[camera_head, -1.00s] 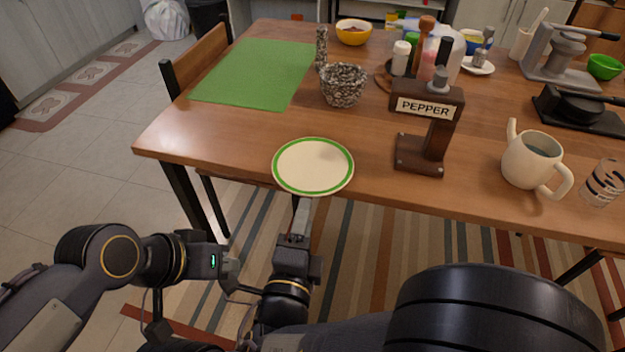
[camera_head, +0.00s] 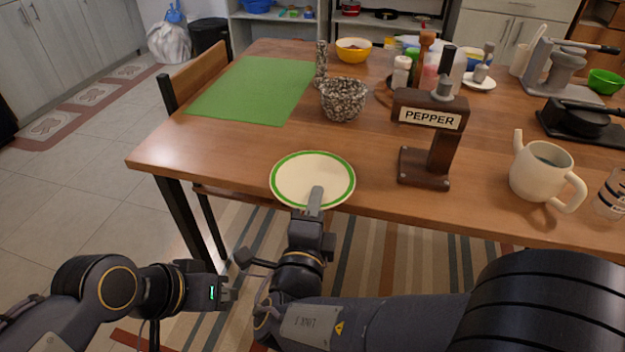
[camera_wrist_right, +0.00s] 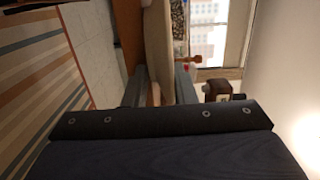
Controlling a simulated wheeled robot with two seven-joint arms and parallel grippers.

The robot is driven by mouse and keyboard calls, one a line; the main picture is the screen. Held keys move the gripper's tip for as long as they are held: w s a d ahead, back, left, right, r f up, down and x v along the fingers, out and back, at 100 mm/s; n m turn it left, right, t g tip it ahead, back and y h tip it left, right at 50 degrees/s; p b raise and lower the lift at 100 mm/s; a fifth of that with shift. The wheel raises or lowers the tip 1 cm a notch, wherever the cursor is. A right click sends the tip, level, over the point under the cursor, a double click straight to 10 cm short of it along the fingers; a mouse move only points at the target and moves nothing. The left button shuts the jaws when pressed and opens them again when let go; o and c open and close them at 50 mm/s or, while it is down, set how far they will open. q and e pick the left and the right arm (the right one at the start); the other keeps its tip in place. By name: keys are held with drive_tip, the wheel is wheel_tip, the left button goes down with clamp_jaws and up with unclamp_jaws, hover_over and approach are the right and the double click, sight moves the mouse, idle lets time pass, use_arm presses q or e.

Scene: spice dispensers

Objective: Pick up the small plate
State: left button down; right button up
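In the right wrist view the plate (camera_wrist_right: 158,45) is seen edge-on between the two fingers of my right gripper (camera_wrist_right: 160,88).
The pepper dispenser (camera_head: 428,140) stands right of the plate, and a speckled pot (camera_head: 343,100) stands behind it. A green mat (camera_head: 255,88) lies at the back left. The table left of the plate is clear.

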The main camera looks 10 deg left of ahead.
clamp_jaws()
